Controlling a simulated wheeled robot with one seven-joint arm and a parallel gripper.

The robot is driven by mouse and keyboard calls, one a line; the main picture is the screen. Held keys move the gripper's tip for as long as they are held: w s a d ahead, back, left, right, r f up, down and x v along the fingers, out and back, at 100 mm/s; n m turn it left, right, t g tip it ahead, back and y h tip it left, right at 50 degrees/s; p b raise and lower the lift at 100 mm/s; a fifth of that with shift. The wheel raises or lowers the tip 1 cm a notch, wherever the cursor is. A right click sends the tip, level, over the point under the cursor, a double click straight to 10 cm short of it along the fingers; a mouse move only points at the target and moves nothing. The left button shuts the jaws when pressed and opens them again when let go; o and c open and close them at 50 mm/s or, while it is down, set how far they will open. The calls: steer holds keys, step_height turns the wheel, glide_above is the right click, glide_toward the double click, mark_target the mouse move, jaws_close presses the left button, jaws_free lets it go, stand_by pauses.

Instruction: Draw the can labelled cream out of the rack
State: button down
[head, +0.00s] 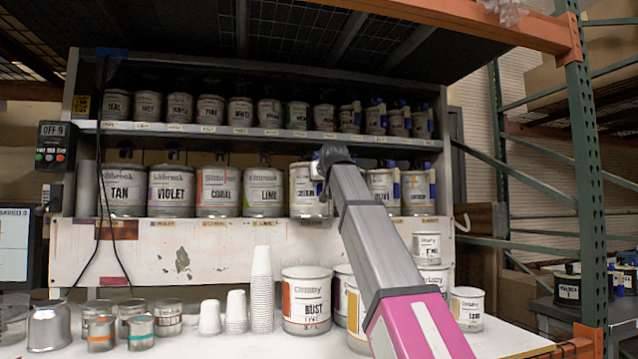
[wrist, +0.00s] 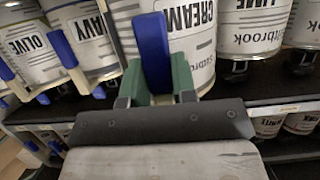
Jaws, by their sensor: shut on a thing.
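The can labelled cream (wrist: 200,45) is close in the wrist view, white with dark lettering that shows turned over. A blue handle (wrist: 152,45) stands at its front. My gripper (wrist: 160,85), with green fingers, is shut on this handle. In the head view the cream can (head: 303,190) is on the lower shelf of the rack, right of the lime can (head: 263,190). Its label is partly hidden by my arm. It seems to sit slightly forward of the lime can. My fingers are hidden in the head view.
In the wrist view a navy can (wrist: 85,35) and an olive can (wrist: 30,45) stand left of the cream can, and lime (wrist: 252,30) right. Smaller cans line the upper shelf (head: 250,130). Cans and stacked cups (head: 262,290) crowd the white counter below.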

steer(key=s+d, duration=0.3)
steer(key=s, duration=0.7)
stand_by(1.4)
steer(key=shift+s+r, duration=0.1)
